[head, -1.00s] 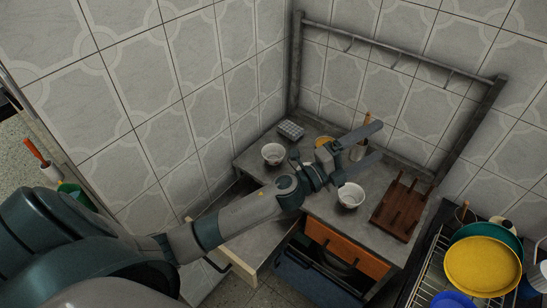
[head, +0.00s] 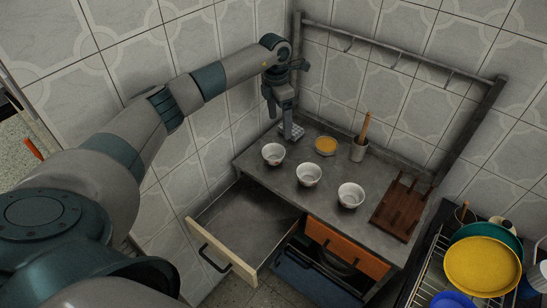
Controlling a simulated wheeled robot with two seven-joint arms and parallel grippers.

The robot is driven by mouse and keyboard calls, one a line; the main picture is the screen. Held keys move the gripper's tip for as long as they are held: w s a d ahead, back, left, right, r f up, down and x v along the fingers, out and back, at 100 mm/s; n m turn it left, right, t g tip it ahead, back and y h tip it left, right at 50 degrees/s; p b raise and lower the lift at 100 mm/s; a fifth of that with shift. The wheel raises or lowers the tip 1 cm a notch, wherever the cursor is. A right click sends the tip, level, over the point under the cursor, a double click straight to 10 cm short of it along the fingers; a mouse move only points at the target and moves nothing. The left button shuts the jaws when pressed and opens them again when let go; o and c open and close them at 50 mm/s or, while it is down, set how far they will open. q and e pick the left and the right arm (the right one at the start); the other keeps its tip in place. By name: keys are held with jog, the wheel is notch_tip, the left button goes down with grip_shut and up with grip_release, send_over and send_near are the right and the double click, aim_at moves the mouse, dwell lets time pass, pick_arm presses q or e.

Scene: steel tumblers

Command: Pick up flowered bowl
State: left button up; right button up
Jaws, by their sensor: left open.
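Three small white bowls stand upright in a slanting row on the grey counter (head: 322,204): a left bowl (head: 273,154), a middle bowl (head: 308,175) and a right bowl (head: 351,195). The left bowl shows faint reddish marks on its side, perhaps flowers. The pattern on the other two is too small to tell. My left gripper (head: 291,129) is open and empty, pointing down at the counter's back left corner, behind and right of the left bowl and apart from it. My right gripper is not in view.
A grey gridded block (head: 297,133) is partly hidden by my left gripper. Behind the bowls are a yellow-topped dish (head: 325,146) and a utensil cup (head: 359,151). A brown wooden rack (head: 400,209) stands at right. An open drawer (head: 240,222) juts out below.

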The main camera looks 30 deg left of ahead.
pick_arm(q)
jog(key=shift+s+a+r+y, duration=0.1)
jog(key=shift+a+r+y, duration=0.15)
jog(key=shift+a, duration=0.4)
jog(key=shift+s+a+r+y, duration=0.15)
jog(key=shift+a+r, duration=0.1)
jog(key=shift+a, duration=0.35)
jog(key=b, duration=0.6)
send_over(274, 158)
jog(key=f, duration=1.2)
jog(key=shift+s+a+f, duration=0.1)
jog(key=shift+s+f, duration=0.05)
jog(key=shift+s, duration=0.05)
jog(key=shift+f+b, duration=1.15)
jog(key=shift+f, duration=1.45)
